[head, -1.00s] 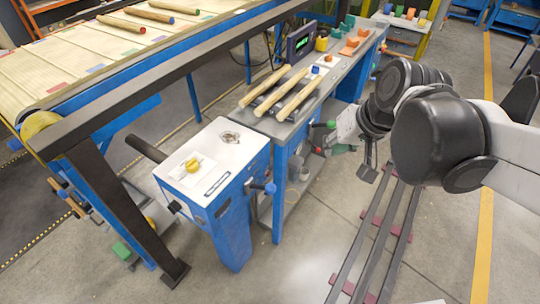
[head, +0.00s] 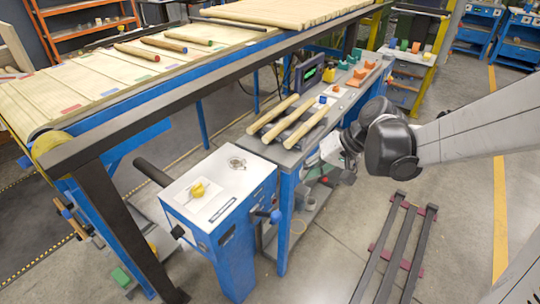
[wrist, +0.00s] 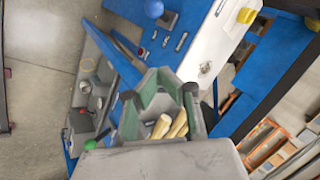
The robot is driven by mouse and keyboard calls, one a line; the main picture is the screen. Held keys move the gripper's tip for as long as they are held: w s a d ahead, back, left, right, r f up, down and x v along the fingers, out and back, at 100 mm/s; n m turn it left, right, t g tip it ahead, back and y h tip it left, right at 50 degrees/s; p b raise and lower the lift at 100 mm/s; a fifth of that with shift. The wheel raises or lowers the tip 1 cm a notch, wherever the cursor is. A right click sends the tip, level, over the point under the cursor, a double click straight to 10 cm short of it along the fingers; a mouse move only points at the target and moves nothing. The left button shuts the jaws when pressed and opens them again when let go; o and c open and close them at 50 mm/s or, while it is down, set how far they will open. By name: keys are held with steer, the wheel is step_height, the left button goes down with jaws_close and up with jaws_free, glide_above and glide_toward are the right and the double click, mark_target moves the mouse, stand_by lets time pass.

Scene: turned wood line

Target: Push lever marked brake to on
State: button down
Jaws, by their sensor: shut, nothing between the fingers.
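A white-topped blue cabinet (head: 222,170) stands at the near end of the bench. A lever with a blue ball knob (head: 275,216) sticks out of its right side; the blue knob also shows at the top of the wrist view (wrist: 154,8). Small labels (wrist: 181,41) sit on the blue panel near it, too small to read, so I cannot tell which lever is marked brake. A green ball knob (wrist: 90,144) shows at lower left in the wrist view. My gripper (wrist: 163,90) is shut and empty, over the bench side, apart from the blue knob. The head view mostly hides it behind my arm.
Turned wooden pieces (head: 297,122) lie on the bench. A conveyor (head: 100,85) runs at left. Floor rails (head: 395,245) and open floor lie at right.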

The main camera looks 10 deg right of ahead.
steer(key=shift+w+f, duration=0.15)
steer(key=shift+f, duration=0.05)
stand_by(0.3)
steer(key=b, duration=0.3)
glide_toward(268, 214)
steer(key=shift+w+a+f, duration=0.75)
steer(key=shift+w+f, duration=0.8)
steer(key=shift+f, duration=0.8)
steer(key=shift+f, duration=0.1)
